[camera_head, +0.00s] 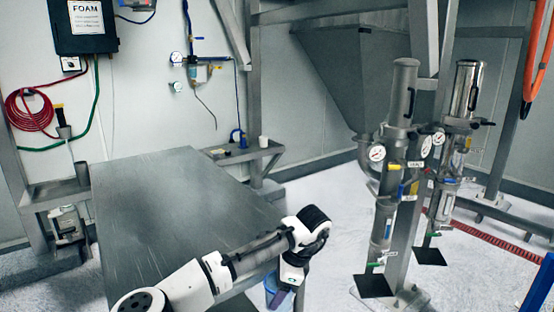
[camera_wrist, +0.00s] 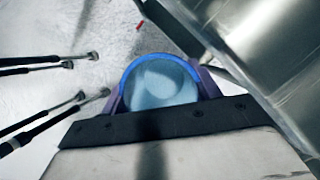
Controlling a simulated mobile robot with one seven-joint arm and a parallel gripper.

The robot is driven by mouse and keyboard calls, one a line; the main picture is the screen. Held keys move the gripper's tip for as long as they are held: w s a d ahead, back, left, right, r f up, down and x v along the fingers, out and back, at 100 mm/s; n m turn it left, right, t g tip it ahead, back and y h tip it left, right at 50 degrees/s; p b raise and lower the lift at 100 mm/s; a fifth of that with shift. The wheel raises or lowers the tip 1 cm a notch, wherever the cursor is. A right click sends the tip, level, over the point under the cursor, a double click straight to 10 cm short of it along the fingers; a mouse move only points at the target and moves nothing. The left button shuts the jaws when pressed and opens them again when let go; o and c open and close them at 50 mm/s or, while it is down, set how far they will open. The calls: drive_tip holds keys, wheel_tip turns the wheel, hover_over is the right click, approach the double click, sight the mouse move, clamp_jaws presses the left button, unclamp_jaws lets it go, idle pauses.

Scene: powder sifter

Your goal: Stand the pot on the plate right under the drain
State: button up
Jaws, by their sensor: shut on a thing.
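The pot is a pale blue cup with a bright blue rim (camera_wrist: 158,62). In the head view the pot (camera_head: 273,291) shows low, just right of the metal table, partly hidden by my arm. My gripper (camera_head: 283,296) is shut on it, with a purple finger on each side in the wrist view (camera_wrist: 160,88). The pot looks empty, and it is well left of the plates. One dark square plate (camera_head: 373,286) lies on the floor under the nearer steel column's drain (camera_head: 375,264). Another dark plate (camera_head: 430,257) lies under the farther column's drain (camera_head: 432,235).
The metal table (camera_head: 165,210) stands left of my gripper. The steel columns with gauges (camera_head: 376,153) and their post (camera_head: 408,220) stand on the right. Pale floor (camera_head: 325,260) between table and columns is clear. A red floor grate (camera_head: 500,237) runs behind.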

drive_tip(key=s+f+n+g+h, duration=0.1)
drive_tip(key=s+f+n, duration=0.2)
drive_tip(key=f+n, duration=0.3)
drive_tip(key=s+f+n+g+h, duration=0.2)
drive_tip(key=f+n, duration=0.4)
drive_tip(key=f, duration=1.1)
drive_tip(key=s+f+n+g+h, duration=0.1)
drive_tip(key=s+f+n, duration=0.3)
drive_tip(key=f, duration=0.8)
drive_tip(key=shift+s+d+f+n+h, duration=0.2)
drive_tip(key=shift+s+n+h, duration=0.15)
drive_tip(key=shift+n, duration=0.65)
